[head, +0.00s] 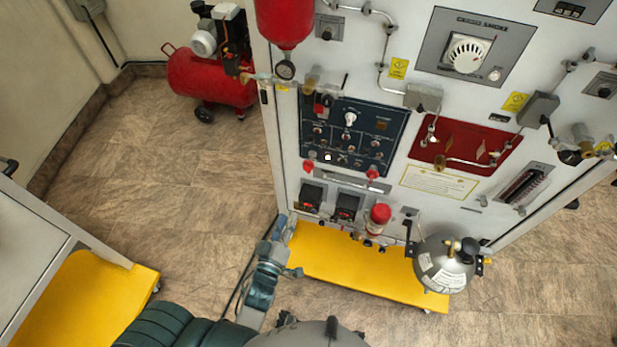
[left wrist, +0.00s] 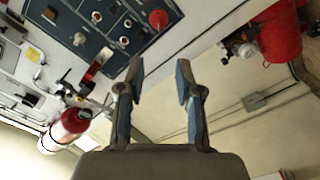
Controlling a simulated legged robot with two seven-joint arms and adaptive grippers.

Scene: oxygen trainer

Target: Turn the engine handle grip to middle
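A dark blue control panel (head: 338,133) is set in the front of the white trainer cabinet. It carries a pale knob (head: 350,118), several small switches and red knobs (head: 309,165) (head: 372,172) at its lower corners. I cannot tell which of these is the engine handle grip. My left gripper (head: 287,228) is low by the cabinet's lower left edge, below the panel and apart from it. In the left wrist view my left gripper (left wrist: 158,85) is open and empty; the panel (left wrist: 85,35) and a red knob (left wrist: 158,18) show beyond its fingers. My right gripper is not in view.
Below the panel are a red-topped part (head: 380,213) and a grey round tank (head: 445,268). A yellow base (head: 340,262) juts out at the cabinet's foot. A red compressor (head: 212,80) stands behind left. The floor (head: 170,190) left of the cabinet is clear.

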